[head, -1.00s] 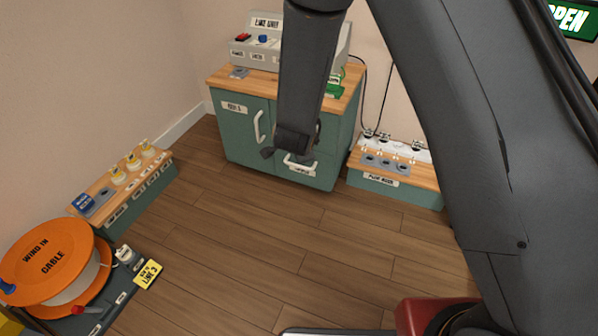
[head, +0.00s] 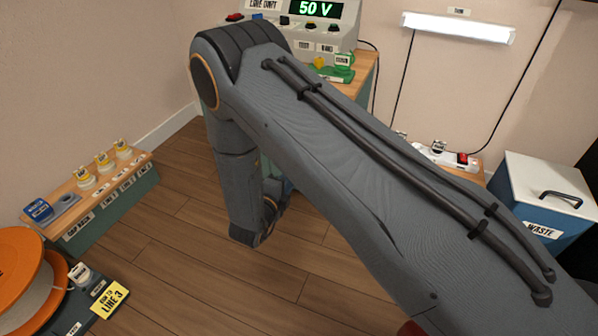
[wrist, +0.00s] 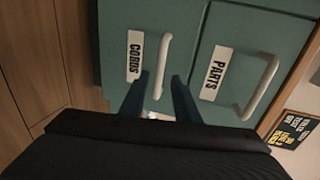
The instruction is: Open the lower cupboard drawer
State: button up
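The lower cupboard drawer, labelled CORDS (wrist: 134,22), shows in the wrist view as a teal front with a pale bar handle (wrist: 163,62). It lies on the floor side of the drawer labelled PARTS (wrist: 238,40), which has its own pale handle (wrist: 262,86). The CORDS front looks flush with the PARTS front. My gripper (wrist: 160,88) is open, with one dark finger on each side of the CORDS handle's near end. I cannot tell whether the fingers touch the handle. In the head view my arm hides the drawers.
A low block with yellow-capped items (head: 104,163) and an orange cable reel (head: 20,265) stand left. A WASTE bin (head: 545,205) stands right. Wooden floor (head: 190,270) is clear between.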

jog(key=b+x, duration=0.2)
jog(key=x, duration=0.4)
jog(key=shift+w+b, duration=0.2)
jog(key=shift+b, duration=0.2)
grip_shut()
